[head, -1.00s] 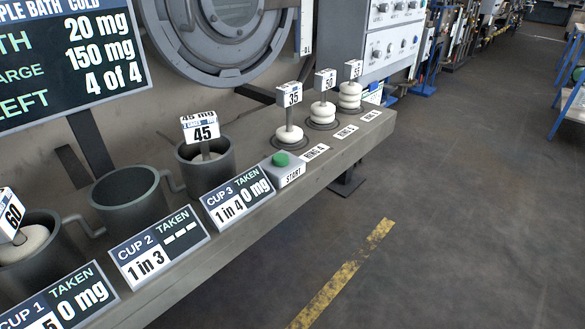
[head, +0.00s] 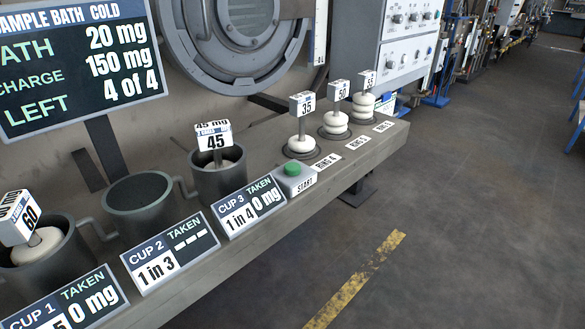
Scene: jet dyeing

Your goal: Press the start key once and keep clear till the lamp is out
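The start key (head: 292,169) is a green round button on a small grey box (head: 297,183) marked START, on the bench front right of the cups. Nothing touches it. No lit lamp can be made out in the head view. A dark display board (head: 82,62) reads bath 20 mg, charge 150 mg, left 4 of 4. Neither of my grippers is in view.
Cup 1 (head: 62,277) and cup 3 (head: 205,186) hold tagged white pieces; cup 2 (head: 140,217) looks empty. The bench (head: 240,250) ends at right, with open floor (head: 450,230) beyond.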

